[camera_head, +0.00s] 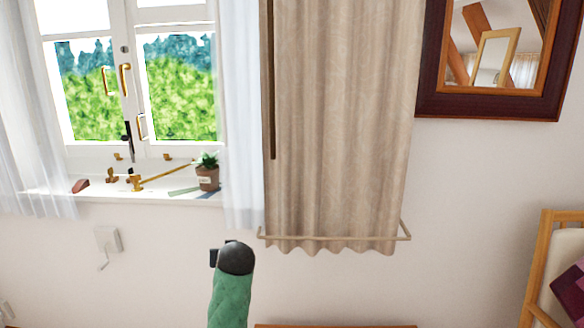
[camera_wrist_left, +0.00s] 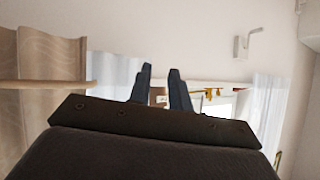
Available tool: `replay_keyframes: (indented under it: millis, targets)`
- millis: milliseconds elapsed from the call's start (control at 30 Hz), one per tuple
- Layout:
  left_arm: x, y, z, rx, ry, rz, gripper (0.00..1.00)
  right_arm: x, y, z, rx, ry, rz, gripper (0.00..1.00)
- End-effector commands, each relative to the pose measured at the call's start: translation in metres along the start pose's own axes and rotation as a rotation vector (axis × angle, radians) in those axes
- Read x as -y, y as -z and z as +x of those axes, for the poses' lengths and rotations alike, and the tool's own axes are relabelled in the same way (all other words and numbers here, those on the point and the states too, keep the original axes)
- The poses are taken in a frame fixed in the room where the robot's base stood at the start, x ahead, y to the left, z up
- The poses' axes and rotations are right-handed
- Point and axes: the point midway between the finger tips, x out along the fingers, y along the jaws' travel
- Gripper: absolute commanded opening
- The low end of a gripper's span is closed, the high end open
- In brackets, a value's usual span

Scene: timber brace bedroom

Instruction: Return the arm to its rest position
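My left arm, green with a dark rounded wrist, rises from the bottom middle of the head view in front of the white wall. Only a small dark part shows beside the wrist there, and the fingers are not clearly seen. In the left wrist view my left gripper (camera_wrist_left: 161,88) shows two dark fingers with a gap between them. The gap holds nothing that I can see, so the gripper is open and empty. My right gripper is in neither view.
A beige curtain (camera_head: 340,120) hangs at centre, with a thin rail (camera_head: 335,238) near its hem. The windowsill (camera_head: 110,194) bears a potted plant (camera_head: 207,176) and brass fittings. A wall crank (camera_head: 107,240) is at left, a mirror (camera_head: 495,108) at upper right, a wooden-framed seat (camera_head: 540,265) at right.

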Motion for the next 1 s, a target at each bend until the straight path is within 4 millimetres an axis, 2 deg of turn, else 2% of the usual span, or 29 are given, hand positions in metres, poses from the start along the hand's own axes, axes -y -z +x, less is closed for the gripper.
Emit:
replay_keyframes:
  millis: [33, 100, 267, 467, 600, 767, 1000]
  targets:
    - [0.001, -0.025, 0.000, 0.029, -0.012, 0.011, 0.20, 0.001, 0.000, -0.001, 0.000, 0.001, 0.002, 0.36]
    - [0.002, -0.058, -0.003, 0.067, -0.033, 0.026, 0.20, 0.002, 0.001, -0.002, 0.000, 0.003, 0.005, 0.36]
    - [0.005, -0.128, -0.013, 0.151, -0.079, 0.060, 0.20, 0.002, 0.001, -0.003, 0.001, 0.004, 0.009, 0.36]
    - [0.011, -0.212, -0.037, 0.259, -0.141, 0.102, 0.20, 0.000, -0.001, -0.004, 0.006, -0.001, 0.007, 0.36]
    - [0.015, -0.269, -0.060, 0.335, -0.188, 0.130, 0.20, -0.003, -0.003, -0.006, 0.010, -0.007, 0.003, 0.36]
    - [0.022, -0.329, -0.092, 0.422, -0.243, 0.161, 0.20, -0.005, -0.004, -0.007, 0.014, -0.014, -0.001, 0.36]
    - [0.033, -0.410, -0.151, 0.552, -0.333, 0.205, 0.20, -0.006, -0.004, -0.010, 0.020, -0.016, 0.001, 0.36]
